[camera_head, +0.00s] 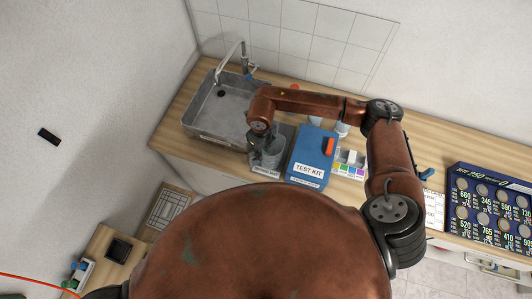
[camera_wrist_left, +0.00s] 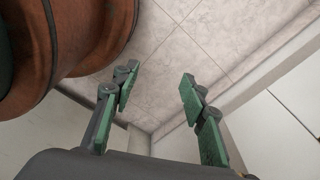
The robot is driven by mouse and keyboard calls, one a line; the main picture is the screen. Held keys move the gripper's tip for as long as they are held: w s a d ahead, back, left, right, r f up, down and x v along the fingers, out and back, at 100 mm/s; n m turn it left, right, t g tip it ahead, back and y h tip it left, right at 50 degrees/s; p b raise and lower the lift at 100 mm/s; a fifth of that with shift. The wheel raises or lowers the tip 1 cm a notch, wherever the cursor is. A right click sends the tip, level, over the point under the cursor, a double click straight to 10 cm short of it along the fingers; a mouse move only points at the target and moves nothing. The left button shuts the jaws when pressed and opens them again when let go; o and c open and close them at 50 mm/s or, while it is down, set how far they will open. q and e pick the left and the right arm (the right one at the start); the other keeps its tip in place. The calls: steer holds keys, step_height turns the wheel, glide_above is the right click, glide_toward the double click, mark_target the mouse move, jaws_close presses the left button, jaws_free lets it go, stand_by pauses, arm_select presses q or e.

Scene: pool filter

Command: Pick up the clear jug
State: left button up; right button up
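The clear jug (camera_head: 270,154) stands on a dark mat (camera_head: 265,173) near the counter's front edge, between the sink and the blue test kit. It looks grey and see-through, and its upper part is partly hidden by my right gripper (camera_head: 266,147). That gripper reaches down from above at the jug; whether its fingers are open or touch the jug is too small to tell. My left gripper (camera_wrist_left: 158,95) shows in the left wrist view, with its green-padded fingers apart and nothing between them, above the pale tiled floor. It is not visible in the head view.
The metal sink (camera_head: 190,124) with a tap (camera_head: 242,60) is left of the jug. The blue test kit (camera_head: 313,150) stands close on the right. Small coloured bottles (camera_head: 349,163) and a dark blue numbered board (camera_head: 490,206) are farther right. The wooden counter (camera_head: 172,134) is bare at its left end.

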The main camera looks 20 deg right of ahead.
mark_target(263, 162)
steer(key=f, duration=0.1)
steer(key=f+p, duration=0.1)
steer(key=shift+w+f, duration=0.2)
steer(key=shift+f, duration=0.15)
steer(key=shift+d+f, duration=0.1)
steer(key=shift+f, duration=0.65)
steer(key=c, duration=0.4)
jaws_close()
arm_select(q)
steer(key=shift+w+r, duration=0.2)
steer(key=shift+r, duration=0.3)
steer(key=shift+w+r, duration=0.2)
steer(key=shift+r, duration=0.25)
steer(key=shift+w, duration=0.25)
